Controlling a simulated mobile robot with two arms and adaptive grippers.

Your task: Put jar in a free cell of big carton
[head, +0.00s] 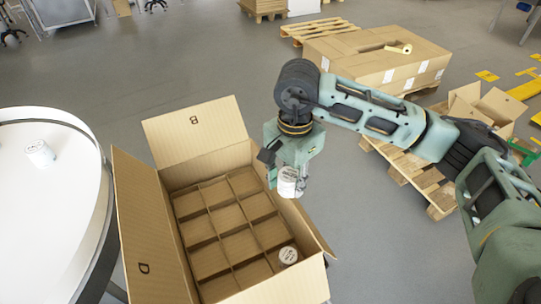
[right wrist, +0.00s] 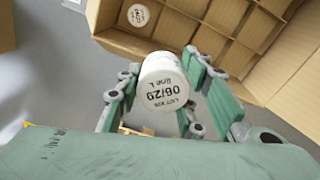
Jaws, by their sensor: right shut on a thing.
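The big carton (head: 143,232) stands open in the middle of the head view, its flaps spread and its inside split by dividers into several cells. One white jar (head: 288,255) sits in a cell at the near right corner; it also shows in the right wrist view (right wrist: 138,15). My right gripper (head: 290,177) is shut on another white jar (head: 287,188), held above the carton's right edge. In the right wrist view this held jar (right wrist: 166,82) is between the two fingers, its printed end towards the camera. The other visible cells look empty. My left gripper is not in view.
A round white table (head: 40,230) stands at the left with another white jar (head: 40,153) on it. A pallet with a large cardboard box (head: 380,65) and a smaller open box (head: 490,108) are at the right. Grey floor lies between.

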